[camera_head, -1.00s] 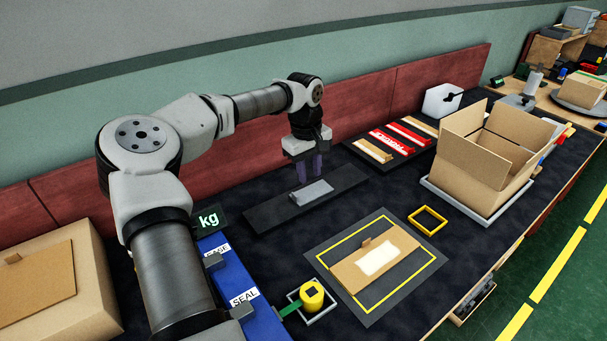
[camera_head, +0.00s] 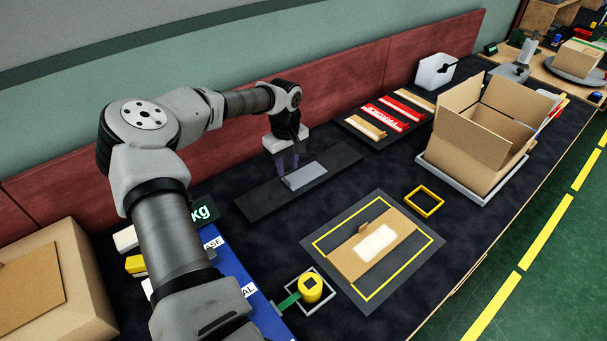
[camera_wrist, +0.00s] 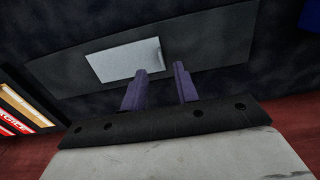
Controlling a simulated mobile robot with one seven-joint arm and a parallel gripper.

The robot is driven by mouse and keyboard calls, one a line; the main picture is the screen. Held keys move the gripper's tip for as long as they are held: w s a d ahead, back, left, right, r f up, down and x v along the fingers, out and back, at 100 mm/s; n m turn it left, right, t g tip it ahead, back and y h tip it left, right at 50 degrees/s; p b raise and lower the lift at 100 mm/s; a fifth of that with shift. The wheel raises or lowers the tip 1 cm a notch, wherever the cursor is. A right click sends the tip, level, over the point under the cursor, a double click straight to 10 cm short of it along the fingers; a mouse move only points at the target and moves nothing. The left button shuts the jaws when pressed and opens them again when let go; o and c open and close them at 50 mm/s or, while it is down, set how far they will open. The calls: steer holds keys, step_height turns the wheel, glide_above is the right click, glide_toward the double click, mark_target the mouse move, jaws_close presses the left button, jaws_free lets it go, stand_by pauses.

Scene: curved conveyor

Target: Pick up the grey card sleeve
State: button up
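The grey card sleeve (camera_head: 305,175) lies flat on a dark rectangular mat (camera_head: 259,204) near the back wall. It also shows in the wrist view (camera_wrist: 124,60) as a pale grey rectangle just beyond the fingertips. My gripper (camera_head: 288,169) points down beside the sleeve's left end in the head view. In the wrist view its two purple fingers (camera_wrist: 163,72) are apart with nothing between them. I cannot tell how high the fingertips are above the mat.
A flat cardboard piece (camera_head: 350,258) lies on a yellow-outlined mat. An open carton (camera_head: 480,125) stands at the right on a grey tray. A rack of red and tan strips (camera_head: 372,133) lies behind. A yellow round object (camera_head: 310,288) and a blue labelled panel (camera_head: 236,278) are in front.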

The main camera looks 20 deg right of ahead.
mark_target(287, 179)
step_height(287, 179, down, 5)
steer(key=shift+a+f+p, duration=0.1)
steer(key=shift+p, duration=0.9)
steer(key=shift+w, duration=0.1)
steer(key=shift+c, duration=0.3)
jaws_close()
